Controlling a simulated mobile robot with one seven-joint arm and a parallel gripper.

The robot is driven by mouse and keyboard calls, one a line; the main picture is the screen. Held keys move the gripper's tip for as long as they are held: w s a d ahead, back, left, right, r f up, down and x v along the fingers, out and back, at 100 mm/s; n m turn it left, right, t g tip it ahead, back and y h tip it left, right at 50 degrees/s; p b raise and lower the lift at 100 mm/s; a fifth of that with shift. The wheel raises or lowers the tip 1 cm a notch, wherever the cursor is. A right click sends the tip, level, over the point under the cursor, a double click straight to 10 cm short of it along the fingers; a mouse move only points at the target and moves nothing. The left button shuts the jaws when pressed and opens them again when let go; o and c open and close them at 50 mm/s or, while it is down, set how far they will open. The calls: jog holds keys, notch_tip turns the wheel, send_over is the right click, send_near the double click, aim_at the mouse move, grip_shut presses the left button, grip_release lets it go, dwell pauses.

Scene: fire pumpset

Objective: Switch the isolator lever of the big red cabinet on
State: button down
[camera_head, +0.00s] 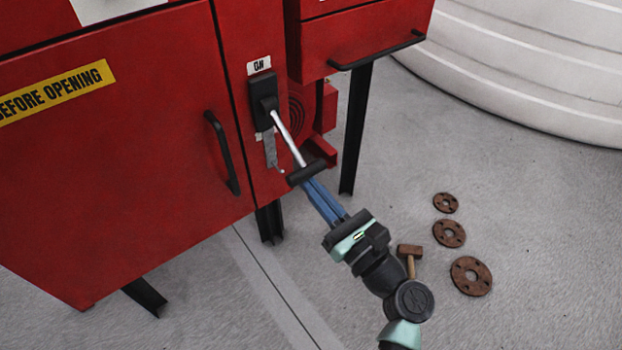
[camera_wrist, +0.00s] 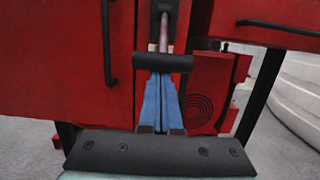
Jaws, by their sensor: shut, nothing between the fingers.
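The big red cabinet (camera_head: 130,150) fills the left of the head view. Its isolator lever (camera_head: 288,138) is a silver rod with a black cross handle (camera_head: 305,172), coming out of a black switch housing (camera_head: 264,98) under a label reading ON. The rod slants down and outward from the housing. My gripper (camera_head: 312,184) has blue fingers, shut and empty, with their tips at the handle. In the wrist view the fingers (camera_wrist: 158,85) point at the black handle (camera_wrist: 163,62), which crosses in front of their tips. Whether they touch it, I cannot tell.
A black door handle (camera_head: 222,152) is left of the lever. A smaller red cabinet (camera_head: 350,45) on black legs stands at right. Rusty flanges (camera_head: 470,276) and a hammer (camera_head: 410,257) lie on the grey floor. A white tank (camera_head: 530,60) is at upper right.

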jog(key=shift+s+d+r+p, duration=0.1)
jog(key=shift+r+p, duration=0.2)
jog(key=shift+p, duration=0.2)
jog(key=r+p, duration=0.1)
jog(key=p, duration=0.3)
jog(key=s+r+g+h+p, duration=0.1)
jog(key=p, duration=0.3)
jog(key=d+r+g+p, duration=0.1)
jog(key=r+p, duration=0.1)
jog(key=p, duration=0.2)
jog(key=shift+s+h, duration=0.15)
jog(key=shift+h, duration=0.15)
notch_tip(320, 180, up, 13)
jog(key=g+h+p, duration=0.5)
jog(key=g+p, duration=0.2)
jog(key=p, duration=2.9)
jog(key=shift+w+a+f+g+h, duration=0.2)
jog(key=shift+w+a+g+h, duration=0.1)
jog(key=shift+w+g, duration=0.1)
jog(key=shift+r, duration=0.1)
jog(key=b, duration=0.3)
send_near(299, 156)
jog(key=r, duration=0.1)
jog(key=p+v, duration=0.3)
jog(key=v, duration=0.8)
jog(key=shift+w+a+r, duration=0.2)
jog(key=shift+r, duration=0.05)
